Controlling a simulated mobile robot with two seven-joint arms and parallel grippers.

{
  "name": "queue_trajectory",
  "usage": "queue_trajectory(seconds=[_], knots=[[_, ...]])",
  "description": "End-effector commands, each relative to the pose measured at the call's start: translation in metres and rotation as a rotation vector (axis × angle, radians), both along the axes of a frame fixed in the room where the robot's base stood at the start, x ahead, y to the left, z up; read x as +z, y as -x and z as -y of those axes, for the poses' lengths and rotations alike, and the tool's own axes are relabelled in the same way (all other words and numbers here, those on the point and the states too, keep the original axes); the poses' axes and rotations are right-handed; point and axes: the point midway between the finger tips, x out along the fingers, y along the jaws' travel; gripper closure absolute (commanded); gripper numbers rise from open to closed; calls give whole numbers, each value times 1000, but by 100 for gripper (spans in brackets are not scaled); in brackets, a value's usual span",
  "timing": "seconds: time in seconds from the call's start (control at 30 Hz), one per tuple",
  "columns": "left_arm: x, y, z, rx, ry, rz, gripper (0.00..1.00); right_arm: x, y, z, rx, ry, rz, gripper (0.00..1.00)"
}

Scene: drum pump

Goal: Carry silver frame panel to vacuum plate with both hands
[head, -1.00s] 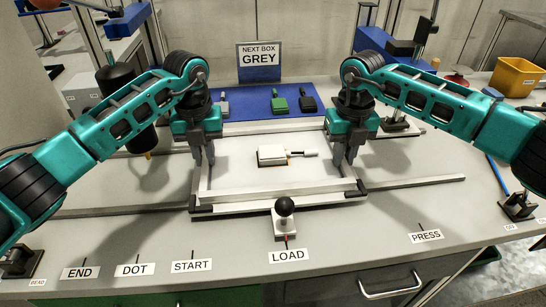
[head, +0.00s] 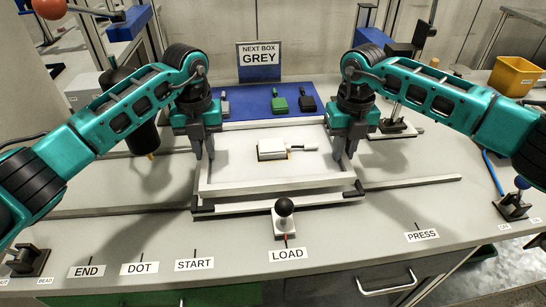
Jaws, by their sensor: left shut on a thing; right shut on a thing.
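The silver frame panel (head: 270,187) is a rectangular frame with a pale field, in the middle of the head view. My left gripper (head: 204,152) is shut on its left side and my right gripper (head: 344,152) is shut on its right side. The panel looks roughly level, just above a lower silver frame with dark corner pieces (head: 204,209). A pale box with a short handle (head: 272,147) shows inside the panel's outline, with a yellowish edge at its left. I cannot tell which surface is the vacuum plate.
A black-knobbed lever (head: 284,206) stands in front, by the LOAD label (head: 287,254). A blue mat (head: 245,104) with several small boxes lies behind. A black cylinder (head: 143,138) hangs at left. A yellow bin (head: 515,76) stands at far right.

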Motion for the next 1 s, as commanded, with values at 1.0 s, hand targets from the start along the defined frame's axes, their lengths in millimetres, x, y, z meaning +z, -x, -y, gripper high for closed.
queue_trajectory(seconds=[1.0], knots=[[83,-1,0,1,1,5,100,83,-1,0,1,-1,4,100]])
